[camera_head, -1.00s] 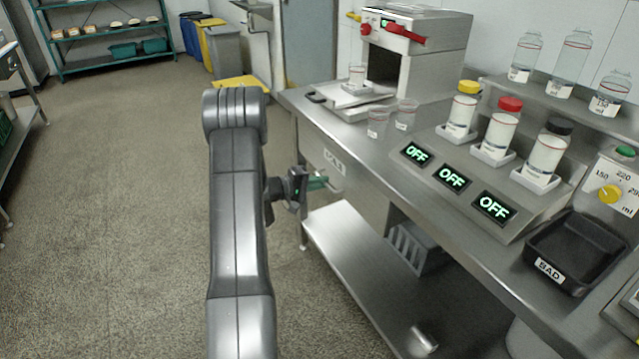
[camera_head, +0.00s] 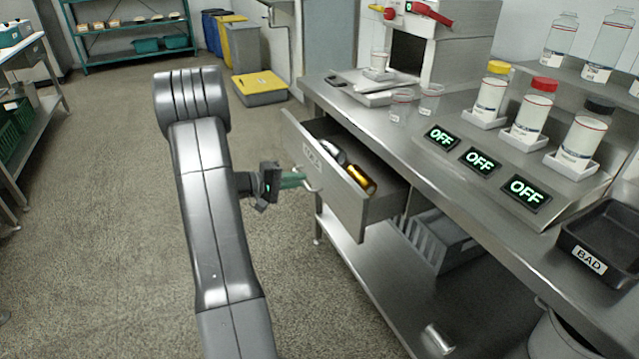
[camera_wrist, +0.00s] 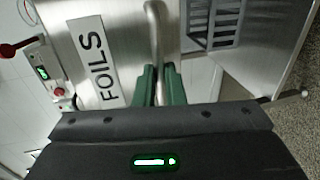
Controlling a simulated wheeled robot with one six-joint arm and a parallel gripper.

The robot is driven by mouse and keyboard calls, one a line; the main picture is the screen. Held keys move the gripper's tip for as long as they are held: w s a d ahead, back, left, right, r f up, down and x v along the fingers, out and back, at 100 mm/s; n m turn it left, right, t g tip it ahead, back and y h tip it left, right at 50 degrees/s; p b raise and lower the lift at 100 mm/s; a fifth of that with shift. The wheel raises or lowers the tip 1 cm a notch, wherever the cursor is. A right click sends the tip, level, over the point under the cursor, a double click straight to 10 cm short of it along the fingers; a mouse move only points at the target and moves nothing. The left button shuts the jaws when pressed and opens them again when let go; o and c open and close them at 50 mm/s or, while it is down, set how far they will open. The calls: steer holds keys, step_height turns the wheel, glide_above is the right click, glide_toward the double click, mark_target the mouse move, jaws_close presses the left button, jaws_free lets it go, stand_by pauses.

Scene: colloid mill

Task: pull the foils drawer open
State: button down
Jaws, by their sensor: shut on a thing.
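The foils drawer (camera_head: 345,200) sticks out from under the steel bench, pulled open, with a silver roll (camera_head: 331,151) and a gold roll (camera_head: 361,179) inside. Its label FOILS (camera_wrist: 94,62) is readable in the wrist view. The drawer's far inside is hidden under the bench top.
The steel bench (camera_head: 440,180) carries cups, bottles, OFF displays and a black BAD tray (camera_head: 603,245). A lower shelf (camera_head: 350,265) holds a grey crate (camera_head: 432,240). Open floor (camera_head: 110,220) lies to the left.

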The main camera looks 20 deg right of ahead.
steer(key=f+b+v, duration=0.2)
steer(key=v, duration=1)
steer(key=shift+a+f+b, duration=0.2)
steer(key=shift+a+b, duration=0.2)
steer(key=shift+a, duration=0.15)
steer(key=c, duration=1.5)
jaws_free()
steer(key=p+v, duration=0.2)
steer(key=v, duration=1.1)
steer(key=shift+w+a, duration=0.1)
steer(key=shift+a, duration=0.25)
